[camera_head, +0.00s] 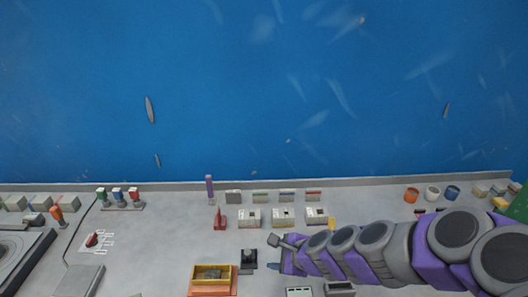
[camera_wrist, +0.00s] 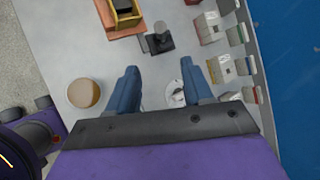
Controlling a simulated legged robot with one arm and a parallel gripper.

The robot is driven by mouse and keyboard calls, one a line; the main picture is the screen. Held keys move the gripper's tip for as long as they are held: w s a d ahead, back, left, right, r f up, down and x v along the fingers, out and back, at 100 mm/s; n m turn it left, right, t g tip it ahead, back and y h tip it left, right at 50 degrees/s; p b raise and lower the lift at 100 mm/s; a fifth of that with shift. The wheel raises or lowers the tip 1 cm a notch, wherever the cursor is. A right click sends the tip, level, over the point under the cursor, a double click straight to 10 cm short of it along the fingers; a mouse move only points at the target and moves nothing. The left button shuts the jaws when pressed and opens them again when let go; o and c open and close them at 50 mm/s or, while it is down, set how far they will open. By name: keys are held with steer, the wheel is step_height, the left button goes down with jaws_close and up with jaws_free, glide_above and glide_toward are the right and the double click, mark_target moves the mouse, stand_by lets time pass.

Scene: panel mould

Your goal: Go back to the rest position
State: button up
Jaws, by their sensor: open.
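My gripper (camera_wrist: 164,92) shows in the wrist view with its two blue-grey fingers apart. A small whitish round part (camera_wrist: 177,92) shows between them on the panel below; I cannot tell its exact distance. In the head view my purple and grey arm reaches in from the right, and my gripper (camera_head: 279,254) is at its left end, over the grey panel. The gripper is just right of a black joystick-like block (camera_head: 249,258), which also shows beyond the fingers in the wrist view (camera_wrist: 159,40). Nothing is visibly held.
An orange-yellow box (camera_head: 212,283) stands left of the joystick block. White switch blocks (camera_head: 284,217) line the panel's far side. A tan round disc (camera_wrist: 84,93) lies left of the fingers. Orange, white and blue cups (camera_head: 432,194) stand at the right. Blue floor (camera_head: 270,90) lies beyond the panel edge.

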steer(key=s+d+r+n+g+h, duration=0.2)
steer(key=s+n, duration=0.4)
steer(key=s, duration=0.4)
steer(key=s+d+r+n+g+h, duration=0.2)
steer(key=s+n, duration=0.4)
steer(key=s, duration=0.4)
steer(key=s+d+r+n+g+h, duration=0.2)
steer(key=s+n, duration=0.4)
steer(key=s, duration=0.4)
steer(key=shift+d+r+n+g, duration=0.3)
steer(key=shift+d+r+g, duration=0.6)
steer(key=shift+d+g, duration=0.3)
